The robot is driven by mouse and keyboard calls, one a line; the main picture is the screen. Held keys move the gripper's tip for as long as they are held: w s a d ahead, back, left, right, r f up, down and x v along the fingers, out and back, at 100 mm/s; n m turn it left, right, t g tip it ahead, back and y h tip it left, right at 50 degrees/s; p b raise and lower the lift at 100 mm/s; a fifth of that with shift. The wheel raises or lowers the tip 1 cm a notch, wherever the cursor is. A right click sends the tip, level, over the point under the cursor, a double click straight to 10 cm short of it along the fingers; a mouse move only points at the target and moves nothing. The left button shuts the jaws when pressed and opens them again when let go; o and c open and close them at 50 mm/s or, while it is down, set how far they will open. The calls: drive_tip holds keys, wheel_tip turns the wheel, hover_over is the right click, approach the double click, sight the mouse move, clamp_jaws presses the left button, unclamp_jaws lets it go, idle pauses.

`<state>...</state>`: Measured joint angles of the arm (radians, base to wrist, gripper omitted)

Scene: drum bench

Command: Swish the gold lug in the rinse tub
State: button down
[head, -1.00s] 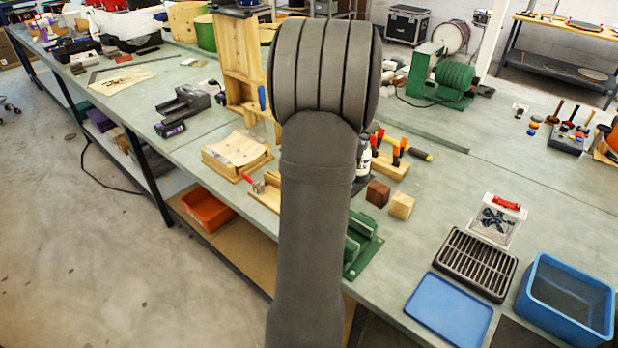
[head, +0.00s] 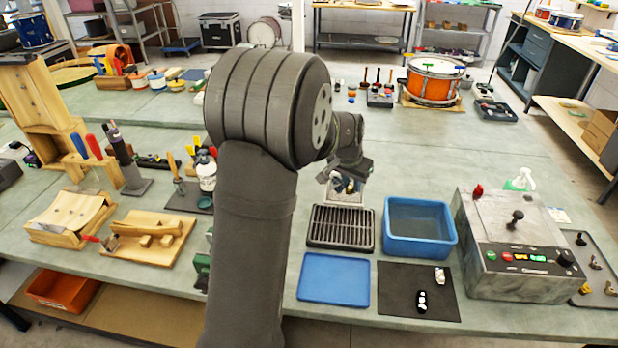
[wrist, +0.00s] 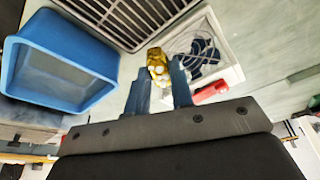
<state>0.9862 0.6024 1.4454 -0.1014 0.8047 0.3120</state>
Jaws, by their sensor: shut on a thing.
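The gold lug (wrist: 158,72) is held between the two fingertips of my gripper (wrist: 159,65) in the wrist view, with pale bright spots on it. In the head view my gripper (head: 345,172) hangs above the bench, behind the slotted rack; the lug cannot be made out there. The rinse tub (head: 420,247) is an open blue rectangular tub to the right of the rack, with a grey-blue interior. It also shows in the wrist view (wrist: 75,42), left of the gripper. The lug is outside the tub, apart from it.
A dark slotted rack (head: 342,243) stands left of the tub, with a blue tray (head: 335,280) in front. A black mat (head: 395,292) holds two small parts. A grey machine (head: 515,250) stands right.

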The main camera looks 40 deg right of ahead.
drive_tip(key=s+d+m+g, duration=0.15)
drive_tip(key=s+d, duration=0.25)
drive_tip(key=s, duration=0.5)
drive_tip(key=s+d+m, duration=0.2)
drive_tip(key=s+d, duration=0.3)
drive_tip(key=s, duration=0.3)
drive_tip(key=shift+s+f, duration=0.1)
drive_tip(key=shift+f, duration=4.5)
drive_tip(key=shift+r, duration=0.1)
drive_tip(key=shift+r, duration=1.05)
drive_tip(key=shift+f, duration=0.1)
drive_tip(key=shift+f, duration=1.05)
drive_tip(key=shift+r, duration=0.15)
drive_tip(key=shift+r, duration=1)
